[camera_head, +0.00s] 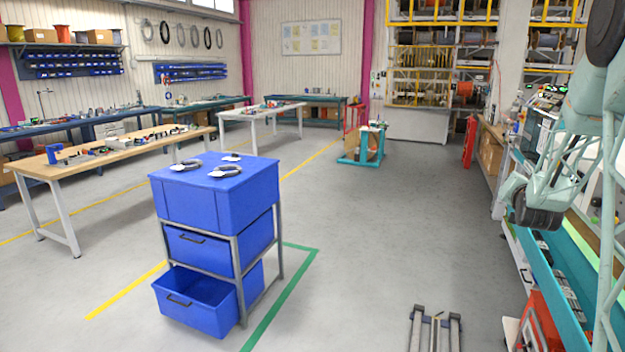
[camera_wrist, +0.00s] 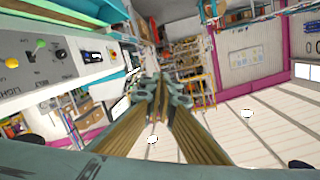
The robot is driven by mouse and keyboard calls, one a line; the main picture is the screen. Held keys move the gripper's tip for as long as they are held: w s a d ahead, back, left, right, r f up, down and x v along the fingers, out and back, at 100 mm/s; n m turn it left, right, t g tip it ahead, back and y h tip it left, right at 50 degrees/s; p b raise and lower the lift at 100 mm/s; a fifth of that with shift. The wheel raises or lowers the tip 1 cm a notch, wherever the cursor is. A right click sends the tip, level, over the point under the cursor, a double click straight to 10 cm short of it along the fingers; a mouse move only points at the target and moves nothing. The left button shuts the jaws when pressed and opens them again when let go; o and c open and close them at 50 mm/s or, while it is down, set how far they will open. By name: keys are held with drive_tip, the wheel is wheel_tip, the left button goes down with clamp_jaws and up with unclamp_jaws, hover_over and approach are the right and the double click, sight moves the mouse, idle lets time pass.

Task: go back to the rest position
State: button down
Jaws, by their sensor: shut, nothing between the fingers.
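My gripper (camera_wrist: 164,92) shows in the middle of the wrist view, with grey-green knuckles and long brown-looking sides that run together toward the tip. It is shut and holds nothing. In the head view a pale green arm hangs at the right edge, beside the workbench with the teal edge; its gripper is not clear there. The task names no other object.
A blue bin stand (camera_head: 215,190) with coils on top stands left of centre. A wooden table (camera_head: 110,150) is behind it. A control panel (camera_wrist: 45,60) with knobs fills the wrist view's left. The workbench (camera_head: 560,265) is at right.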

drive_tip(key=s+a+r+n+g+y, duration=0.1)
drive_tip(key=s+a+r+y, duration=0.15)
drive_tip(key=a, duration=0.65)
drive_tip(key=s+a+r+n+g+y, duration=0.1)
drive_tip(key=s+a+r+n, duration=0.2)
drive_tip(key=a, duration=0.7)
drive_tip(key=s+a+r+n+g+y, duration=0.1)
drive_tip(key=s+a+r+g+y, duration=0.15)
drive_tip(key=s+a, duration=1.35)
drive_tip(key=s+a+f+n+g+y, duration=0.1)
drive_tip(key=s+a, duration=0.5)
drive_tip(key=s, duration=0.7)
drive_tip(key=s+a+f+n+g, duration=0.2)
drive_tip(key=s+a, duration=0.4)
drive_tip(key=s, duration=0.8)
drive_tip(key=s+a+f+n+g+y, duration=0.1)
drive_tip(key=s+a+f+n+g, duration=0.1)
drive_tip(key=s+a, duration=0.5)
drive_tip(key=s+g, duration=0.1)
drive_tip(key=s, duration=0.5)
drive_tip(key=shift+s+n+y, duration=0.3)
drive_tip(key=shift+d, duration=0.2)
